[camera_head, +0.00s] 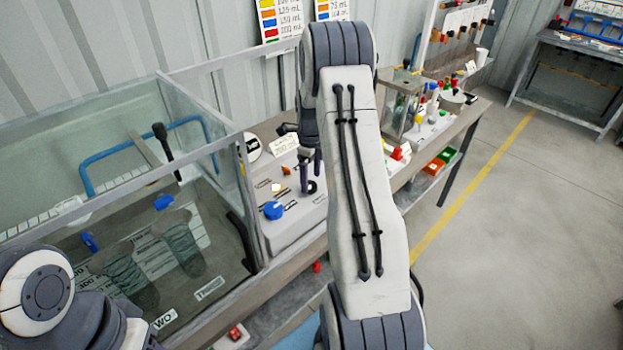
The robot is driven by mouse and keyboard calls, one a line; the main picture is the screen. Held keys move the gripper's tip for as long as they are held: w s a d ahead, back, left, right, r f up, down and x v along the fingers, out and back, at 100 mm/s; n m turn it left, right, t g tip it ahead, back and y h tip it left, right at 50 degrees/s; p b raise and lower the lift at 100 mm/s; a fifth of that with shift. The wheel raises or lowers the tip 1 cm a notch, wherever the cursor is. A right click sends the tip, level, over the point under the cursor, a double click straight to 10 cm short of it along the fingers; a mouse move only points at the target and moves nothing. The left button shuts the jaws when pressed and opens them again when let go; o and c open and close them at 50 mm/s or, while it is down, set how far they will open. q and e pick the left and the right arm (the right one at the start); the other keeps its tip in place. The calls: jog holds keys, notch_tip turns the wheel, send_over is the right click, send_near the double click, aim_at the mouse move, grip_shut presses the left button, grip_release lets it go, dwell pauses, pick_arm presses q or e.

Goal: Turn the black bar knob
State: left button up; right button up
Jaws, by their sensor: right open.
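A light grey control panel (292,229) stands right of the glass tank, with a blue round knob (273,210) on its front left. My right gripper (311,180) is open, its dark fingers pointing down at the right part of the panel top. My right arm hides part of the panel. I cannot make out the black bar knob for sure; dark shapes at the fingertips blend with the fingers. Whether the fingers touch anything cannot be told. My left arm shows at the lower left, but its gripper is out of view.
A glass tank (120,110) with a blue pipe and a black-handled lever (163,140) fills the left. Right of my right arm, the bench holds a glass-sided box (401,103), a red-knobbed unit (400,153) and bottles. The floor (520,230) at right is clear.

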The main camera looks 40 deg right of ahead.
aim_at(310, 187)
jog(key=shift+f, duration=1.1)
jog(key=shift+s, duration=0.1)
grip_shut()
